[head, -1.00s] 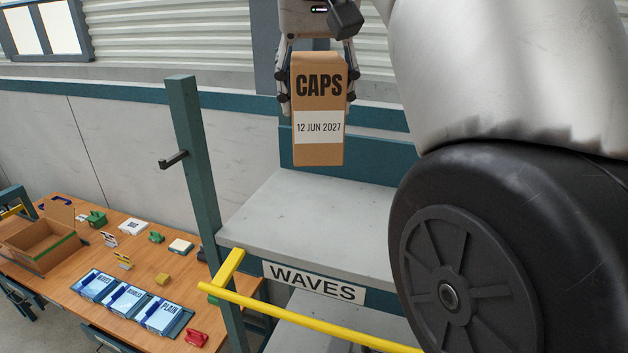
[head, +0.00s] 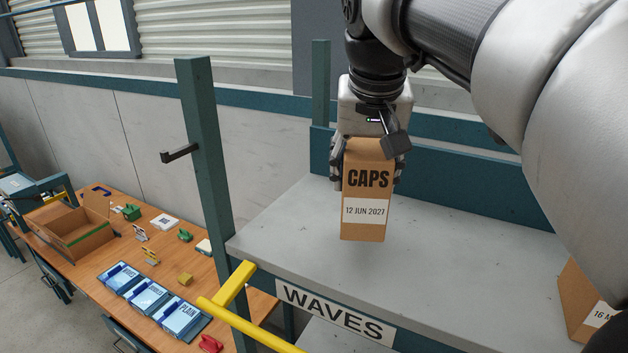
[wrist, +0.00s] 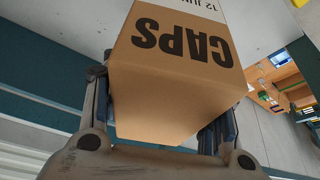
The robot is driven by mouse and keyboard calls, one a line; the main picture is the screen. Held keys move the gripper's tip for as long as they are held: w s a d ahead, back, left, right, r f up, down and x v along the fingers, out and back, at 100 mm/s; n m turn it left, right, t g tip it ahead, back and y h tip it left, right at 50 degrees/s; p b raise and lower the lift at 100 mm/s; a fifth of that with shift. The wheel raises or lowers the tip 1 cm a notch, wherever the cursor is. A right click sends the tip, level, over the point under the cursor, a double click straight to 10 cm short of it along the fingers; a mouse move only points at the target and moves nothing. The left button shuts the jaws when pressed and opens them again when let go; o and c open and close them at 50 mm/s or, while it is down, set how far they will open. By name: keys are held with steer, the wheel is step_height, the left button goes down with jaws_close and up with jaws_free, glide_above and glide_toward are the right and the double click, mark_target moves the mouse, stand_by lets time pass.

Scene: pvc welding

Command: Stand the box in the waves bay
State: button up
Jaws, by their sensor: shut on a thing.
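The box (head: 367,190) is brown cardboard, marked CAPS with a white date label reading 12 JUN 2027. It is upright in my gripper (head: 370,165), which is shut on its upper part. The waves bay is the grey shelf (head: 300,225) with a WAVES sign (head: 334,312) on its front edge. The box is over this shelf; whether its bottom touches the surface I cannot tell. In the wrist view the box (wrist: 175,75) fills the space between the fingers, its lettering upside down.
Another brown box (head: 585,300) with a white label stands on the shelf at the right, partly hidden by my arm. A teal post (head: 205,160) rises at the shelf's left. A yellow bar (head: 250,325) runs along the front. A wooden table (head: 100,262) with trays stands left.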

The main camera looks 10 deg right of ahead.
mark_target(369, 152)
steer(key=shift+f+b, duration=0.3)
steer(key=shift+f, duration=2.1)
steer(key=shift+w+d+f, duration=0.1)
steer(key=shift+f, duration=0.15)
steer(key=o, duration=1.3)
steer(key=p+v, duration=0.1)
steer(key=v, duration=1.1)
steer(key=shift+r, duration=0.2)
